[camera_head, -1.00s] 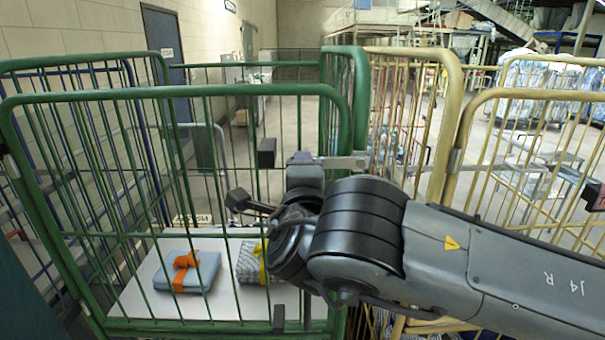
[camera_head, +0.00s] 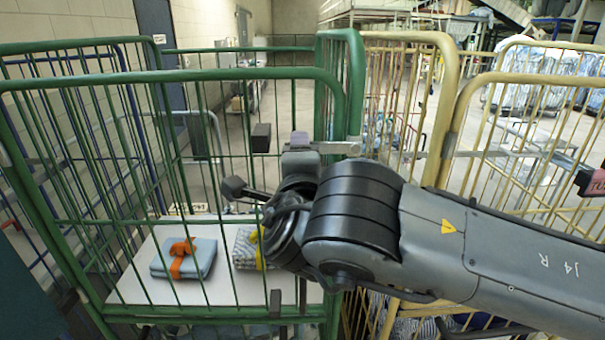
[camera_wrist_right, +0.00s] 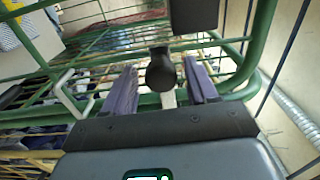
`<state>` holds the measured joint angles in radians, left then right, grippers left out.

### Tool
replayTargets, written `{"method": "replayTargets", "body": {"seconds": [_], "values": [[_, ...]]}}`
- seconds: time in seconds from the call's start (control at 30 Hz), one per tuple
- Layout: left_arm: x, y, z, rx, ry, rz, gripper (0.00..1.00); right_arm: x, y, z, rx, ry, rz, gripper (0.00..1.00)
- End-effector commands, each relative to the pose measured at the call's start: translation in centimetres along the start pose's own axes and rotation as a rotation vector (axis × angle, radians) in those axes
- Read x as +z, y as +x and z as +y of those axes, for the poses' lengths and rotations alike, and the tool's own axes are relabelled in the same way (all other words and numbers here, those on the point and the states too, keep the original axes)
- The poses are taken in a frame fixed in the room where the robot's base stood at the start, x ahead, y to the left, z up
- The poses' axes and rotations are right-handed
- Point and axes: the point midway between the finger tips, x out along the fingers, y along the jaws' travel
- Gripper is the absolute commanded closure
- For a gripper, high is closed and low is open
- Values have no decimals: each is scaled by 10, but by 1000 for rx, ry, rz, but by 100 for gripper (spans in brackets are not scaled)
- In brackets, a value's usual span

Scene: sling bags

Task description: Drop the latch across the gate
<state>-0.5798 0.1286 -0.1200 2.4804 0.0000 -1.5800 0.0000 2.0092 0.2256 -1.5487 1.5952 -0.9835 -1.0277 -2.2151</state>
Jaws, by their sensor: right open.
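The green barred gate (camera_head: 180,76) stands across the front of a roll cage. A dark knob on a short arm, which looks like the latch (camera_head: 233,188), shows at the gate left of my right wrist. In the right wrist view the rounded black knob (camera_wrist_right: 161,72) is between the two fingers of my right gripper (camera_wrist_right: 163,84), with gaps on both sides. The right gripper is open. My right wrist hides much of the latch in the head view. A black block (camera_head: 261,138) sits above the knob. My left gripper is not in view.
Inside the cage, a blue folded bundle with an orange strap (camera_head: 184,258) and a patterned bundle with a yellow strap (camera_head: 246,248) lie on a white shelf (camera_head: 140,285). A yellow cage (camera_head: 455,100) stands close on the right. A dark blue cage frame is at left.

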Motion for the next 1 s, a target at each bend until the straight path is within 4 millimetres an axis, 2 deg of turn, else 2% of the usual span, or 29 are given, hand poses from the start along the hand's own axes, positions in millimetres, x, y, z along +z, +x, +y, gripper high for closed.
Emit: {"method": "replayTargets", "body": {"seconds": [0.6, 1.0], "values": [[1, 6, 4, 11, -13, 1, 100, 1, -74, -2, -9, -9, -3, 42], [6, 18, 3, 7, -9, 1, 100, -1, -99, 0, -4, -3, 1, 42]]}}
